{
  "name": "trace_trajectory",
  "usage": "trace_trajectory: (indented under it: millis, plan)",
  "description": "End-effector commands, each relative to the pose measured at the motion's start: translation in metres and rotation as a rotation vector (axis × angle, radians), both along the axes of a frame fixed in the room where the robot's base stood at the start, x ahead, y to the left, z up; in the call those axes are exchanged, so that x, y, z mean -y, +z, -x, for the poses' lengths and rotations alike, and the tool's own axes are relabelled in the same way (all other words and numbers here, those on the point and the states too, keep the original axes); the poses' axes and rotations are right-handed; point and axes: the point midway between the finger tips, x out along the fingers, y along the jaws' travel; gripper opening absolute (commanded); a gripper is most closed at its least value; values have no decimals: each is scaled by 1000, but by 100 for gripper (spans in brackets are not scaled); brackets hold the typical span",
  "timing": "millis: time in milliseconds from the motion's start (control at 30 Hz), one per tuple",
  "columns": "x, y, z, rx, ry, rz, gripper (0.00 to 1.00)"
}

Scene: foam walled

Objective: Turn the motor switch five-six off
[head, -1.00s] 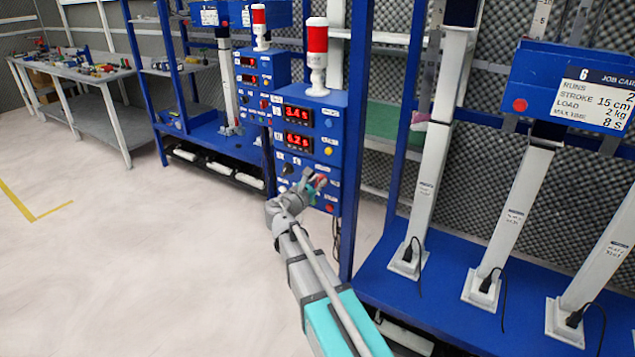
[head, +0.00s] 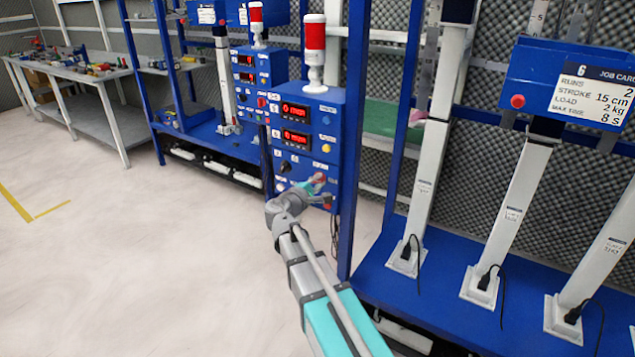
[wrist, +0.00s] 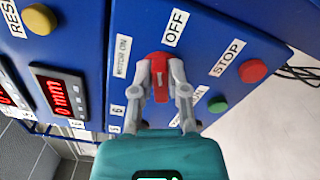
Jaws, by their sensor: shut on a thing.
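The red motor switch (wrist: 161,90) is between my gripper's fingertips in the wrist view. My gripper (wrist: 163,72) is shut on it, one grey finger on each side. The switch's top end points up, roughly toward OFF. In the head view my gripper (head: 315,185) is at the lower front of the blue control box (head: 335,165) and mostly hides the switch. The box's upper display (head: 296,111) and lower display (head: 296,138) are lit red.
In the wrist view a red STOP button (wrist: 252,71) and a green button (wrist: 217,105) are right of the switch. A yellow button (wrist: 40,19) is at upper left. A blue post (head: 352,170) stands right of the box. The floor (head: 150,270) at left is clear.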

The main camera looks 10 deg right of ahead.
Motion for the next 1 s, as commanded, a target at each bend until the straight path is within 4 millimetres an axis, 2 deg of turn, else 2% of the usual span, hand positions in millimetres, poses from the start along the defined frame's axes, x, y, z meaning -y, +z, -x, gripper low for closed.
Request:
trace_trajectory:
  millis: [433, 1000]
  plan:
    - [0, -4, 0, 226, 2, -224, 0]
    - [1, -4, 0, 272, 1, -271, 0]
